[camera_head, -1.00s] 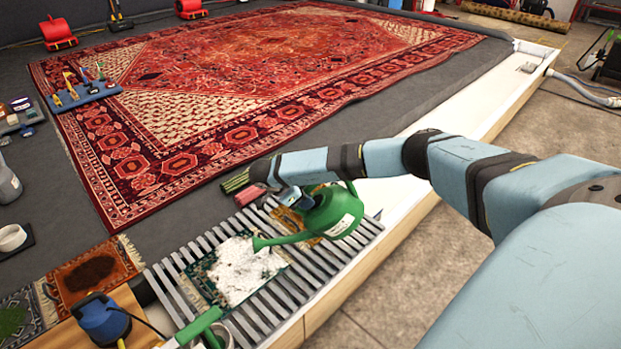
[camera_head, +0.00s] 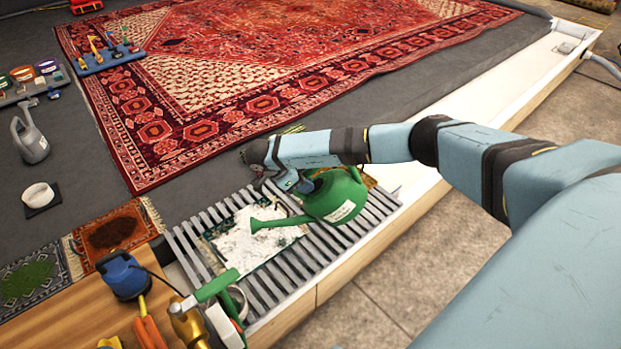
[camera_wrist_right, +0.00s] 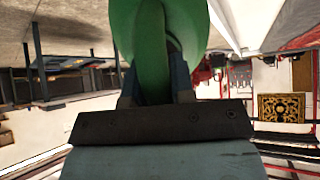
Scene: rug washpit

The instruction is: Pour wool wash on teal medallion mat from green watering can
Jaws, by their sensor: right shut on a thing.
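The green watering can (camera_head: 338,199) is at the right part of the slatted rack, with its spout pointing left over the mat. My right gripper (camera_head: 300,184) is shut on the can's handle, which also shows between the fingers in the right wrist view (camera_wrist_right: 152,60). The can looks about level. The teal medallion mat (camera_head: 213,232) lies on the slats. White foam or liquid covers most of it, and only dark teal edges show. Whether the can's base touches the slats is hard to tell. My left gripper is not in view.
The slatted rack (camera_head: 352,229) sits by a white ledge. Small rugs (camera_head: 115,233), a grey can (camera_head: 30,139) and a large red rug (camera_head: 270,85) lie beyond.

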